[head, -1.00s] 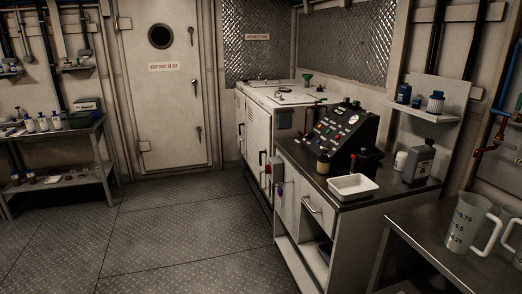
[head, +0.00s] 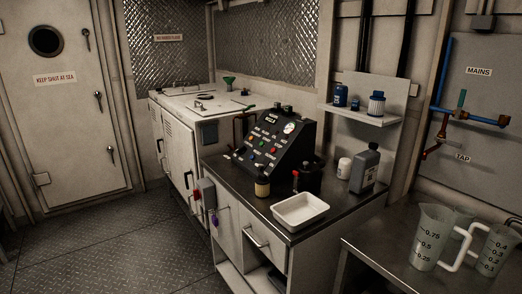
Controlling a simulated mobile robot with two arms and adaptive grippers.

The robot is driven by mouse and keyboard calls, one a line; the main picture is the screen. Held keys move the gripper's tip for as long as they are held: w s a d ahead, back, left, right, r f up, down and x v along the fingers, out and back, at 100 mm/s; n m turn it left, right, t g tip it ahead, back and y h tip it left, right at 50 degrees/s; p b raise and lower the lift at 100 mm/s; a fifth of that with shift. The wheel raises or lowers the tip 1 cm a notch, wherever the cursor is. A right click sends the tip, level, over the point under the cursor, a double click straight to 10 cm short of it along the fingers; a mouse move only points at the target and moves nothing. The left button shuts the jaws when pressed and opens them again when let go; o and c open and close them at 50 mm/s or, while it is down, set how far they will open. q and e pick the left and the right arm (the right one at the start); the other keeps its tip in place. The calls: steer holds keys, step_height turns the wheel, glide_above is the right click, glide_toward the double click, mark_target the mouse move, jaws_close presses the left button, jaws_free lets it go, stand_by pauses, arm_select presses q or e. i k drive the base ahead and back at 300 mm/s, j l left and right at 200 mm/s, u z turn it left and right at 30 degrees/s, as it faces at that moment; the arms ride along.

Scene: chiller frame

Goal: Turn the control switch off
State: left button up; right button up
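A black sloped control panel (head: 277,145) stands on the dark worktop of a grey cabinet, right of the picture's centre. It carries a round white gauge (head: 289,128) and several small coloured knobs or buttons with labels too small to read. I cannot tell which of these is the control switch or how it is set. A grey box (head: 208,193) with a red part (head: 197,200) is on the cabinet's left side, above a small purple item (head: 215,217). Neither of my grippers is in view.
A white tray (head: 300,211), a tan jar (head: 262,188) and a grey bottle (head: 364,168) stand on the worktop. A white chiller chest (head: 180,130) is behind. Measuring jugs (head: 430,238) stand on the right bench. The floor (head: 110,245) at left is clear.

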mark_target(241, 150)
steer(key=i+j+z, duration=0.15)
steer(key=z, duration=0.25)
steer(key=i+j+z, duration=0.15)
steer(key=j+z, duration=0.65)
steer(key=i+l, duration=0.05)
steer(key=l, duration=0.05)
